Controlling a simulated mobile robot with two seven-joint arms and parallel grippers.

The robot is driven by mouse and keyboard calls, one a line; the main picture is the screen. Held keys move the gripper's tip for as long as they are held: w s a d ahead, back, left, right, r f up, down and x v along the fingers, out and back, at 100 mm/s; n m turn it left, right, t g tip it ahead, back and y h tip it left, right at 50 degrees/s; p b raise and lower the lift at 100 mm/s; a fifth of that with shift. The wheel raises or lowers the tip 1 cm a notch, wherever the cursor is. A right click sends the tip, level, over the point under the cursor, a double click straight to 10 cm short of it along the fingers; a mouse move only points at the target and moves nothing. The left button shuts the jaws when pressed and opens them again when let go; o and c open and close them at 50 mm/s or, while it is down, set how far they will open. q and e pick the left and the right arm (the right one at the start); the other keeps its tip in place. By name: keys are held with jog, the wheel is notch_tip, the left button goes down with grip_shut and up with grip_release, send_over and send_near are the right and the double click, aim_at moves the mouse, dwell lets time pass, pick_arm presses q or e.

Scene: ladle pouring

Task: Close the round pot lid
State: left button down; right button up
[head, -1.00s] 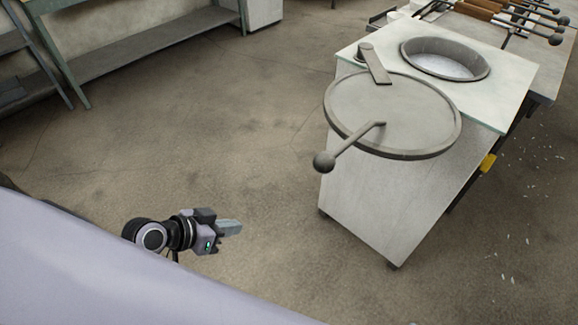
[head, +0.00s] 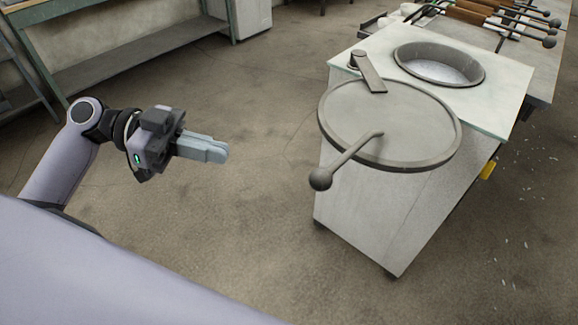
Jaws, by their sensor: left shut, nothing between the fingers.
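The round grey pot lid (head: 410,125) is swung out to the front left of the pot, held on a pivot arm (head: 369,72). It overhangs the cabinet edge. Its handle ends in a dark ball knob (head: 320,179) that points toward the lower left. The round pot opening (head: 440,65) in the cabinet top is uncovered and shows pale contents. My left gripper (head: 226,153) is shut and empty, in the air left of the lid, clearly apart from the knob. My right gripper is not in view.
The white cabinet (head: 375,215) stands on the floor with a pale top. Behind it is a table (head: 545,85) with several ladle-like tools (head: 490,15). A bench with a low shelf (head: 130,65) stands at the upper left. Floor between gripper and cabinet is clear.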

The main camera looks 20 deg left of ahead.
pick_arm(q)
jog(key=p+x, duration=0.3)
jog(key=x, duration=0.9)
jog(key=shift+d, duration=0.25)
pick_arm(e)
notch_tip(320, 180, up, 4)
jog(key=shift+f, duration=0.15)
pick_arm(q)
jog(key=shift+w, duration=0.15)
